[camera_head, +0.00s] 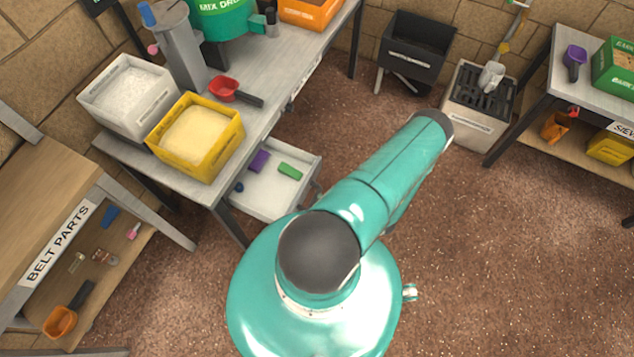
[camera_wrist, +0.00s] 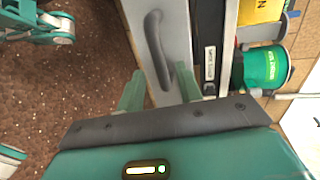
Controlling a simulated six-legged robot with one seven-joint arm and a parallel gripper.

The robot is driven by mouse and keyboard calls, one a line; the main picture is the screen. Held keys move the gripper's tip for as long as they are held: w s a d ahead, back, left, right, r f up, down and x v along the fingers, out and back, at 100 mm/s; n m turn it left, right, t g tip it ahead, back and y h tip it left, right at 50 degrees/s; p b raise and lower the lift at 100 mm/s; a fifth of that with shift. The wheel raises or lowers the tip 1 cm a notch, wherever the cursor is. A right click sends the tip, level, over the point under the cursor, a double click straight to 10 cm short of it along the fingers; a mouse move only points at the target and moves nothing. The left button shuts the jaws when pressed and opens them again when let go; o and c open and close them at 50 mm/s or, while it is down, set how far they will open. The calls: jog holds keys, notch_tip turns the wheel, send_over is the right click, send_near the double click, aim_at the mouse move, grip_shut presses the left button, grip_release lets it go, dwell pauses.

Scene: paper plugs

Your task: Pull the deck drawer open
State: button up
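The deck drawer (camera_head: 266,197) is a pale grey tray under the grey workbench, standing out from it in the head view. A purple block (camera_head: 259,161), a green block (camera_head: 290,171) and a small dark blue item (camera_head: 239,187) lie inside. In the wrist view, the light drawer front (camera_wrist: 181,28) carries a grey bar handle (camera_wrist: 154,38). My gripper (camera_wrist: 160,88) is open, its two teal fingers apart. The handle's near end lies between the fingertips; I cannot tell whether they touch it. My gripper does not show in the head view.
A belt parts shelf (camera_head: 60,240) stands at left.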

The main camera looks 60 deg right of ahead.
jog(key=v, duration=0.9)
jog(key=w+d+r+n+g+y, duration=0.35)
jog(key=w+r, duration=0.55)
jog(key=r, duration=0.3)
jog(key=w+d+r+n+g+y, duration=0.2)
jog(key=w+r+n+g+y, duration=0.3)
jog(key=w+r, duration=0.6)
jog(key=w+a+r+n+g+h, duration=0.1)
jog(key=w+a+r+g, duration=0.15)
jog(key=r, duration=0.35)
jog(key=w+a+r+n+g+h, duration=0.1)
jog(key=w+a+r+n, duration=0.15)
jog(key=a+r, duration=0.2)
jog(key=w+a+r+n+g, duration=0.1)
jog(key=w+a+r+g, duration=0.15)
jog(key=r, duration=0.45)
jog(key=s+a+r+n+t+h, duration=0.1)
jog(key=a+r+n+t+h, duration=0.1)
jog(key=a+r, duration=0.7)
jog(key=s+a+r+n+t+h, duration=0.2)
jog(key=a+r+h, duration=0.3)
jog(key=a+r, duration=0.5)
jog(key=a, duration=0.5)
jog(key=shift+a+r+n, duration=0.15)
jog(key=shift+r+n, duration=0.1)
jog(key=shift+n, duration=0.15)
